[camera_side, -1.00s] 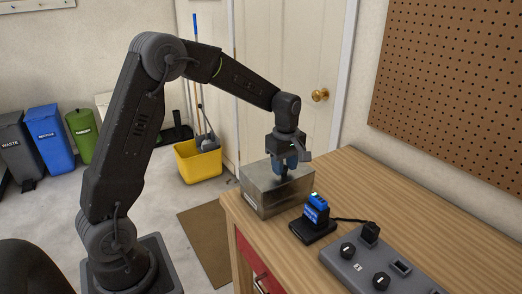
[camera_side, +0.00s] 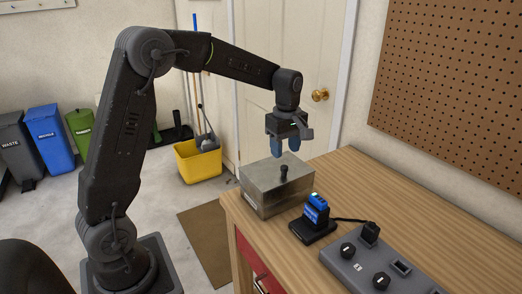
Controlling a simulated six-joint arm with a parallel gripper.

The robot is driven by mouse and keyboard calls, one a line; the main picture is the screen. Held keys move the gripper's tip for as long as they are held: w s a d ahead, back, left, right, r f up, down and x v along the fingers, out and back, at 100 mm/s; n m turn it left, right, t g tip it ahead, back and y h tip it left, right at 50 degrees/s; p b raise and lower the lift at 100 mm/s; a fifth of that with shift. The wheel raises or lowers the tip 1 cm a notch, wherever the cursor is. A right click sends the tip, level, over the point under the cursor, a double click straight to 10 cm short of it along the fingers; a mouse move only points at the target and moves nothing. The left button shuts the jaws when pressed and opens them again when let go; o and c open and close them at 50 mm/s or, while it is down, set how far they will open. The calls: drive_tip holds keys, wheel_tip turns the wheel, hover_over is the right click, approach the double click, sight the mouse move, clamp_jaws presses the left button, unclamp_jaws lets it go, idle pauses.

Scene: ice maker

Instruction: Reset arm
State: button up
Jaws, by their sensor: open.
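My gripper (camera_side: 284,155) points down above the metal box. Its two blue-tipped fingers are apart, with nothing between them. The metal box (camera_side: 270,202) stands on the wooden workbench near its left edge. A small black knob (camera_side: 284,173) stands upright on top of the box, just below my fingertips and clear of them.
A black stand with a blue-topped device (camera_side: 316,212) is right of the box. A grey panel with knobs and sockets (camera_side: 362,268) lies at the bench front. The workbench (camera_side: 385,205) is bare behind these. A pegboard (camera_side: 455,75) hangs on the right wall.

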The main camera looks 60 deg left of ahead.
drive_tip(key=shift+r, duration=0.6)
drive_tip(key=shift+r, duration=0.1)
drive_tip(key=s+d+r+m+t, duration=0.2)
drive_tip(key=s+d+r+m, duration=0.25)
drive_tip(key=s, duration=0.25)
drive_tip(key=s+d+r+m+t, duration=0.1)
drive_tip(key=s+d+r+m, duration=0.2)
drive_tip(key=s+m, duration=0.25)
drive_tip(key=s+d+f+m+t, duration=0.1)
drive_tip(key=s+m, duration=0.3)
drive_tip(key=s, duration=0.2)
drive_tip(key=s+d+f+m+t, duration=0.1)
drive_tip(key=s+d+m, duration=0.1)
drive_tip(key=s+m, duration=0.2)
drive_tip(key=shift+s+f+t, duration=0.3)
drive_tip(key=shift+s, duration=0.55)
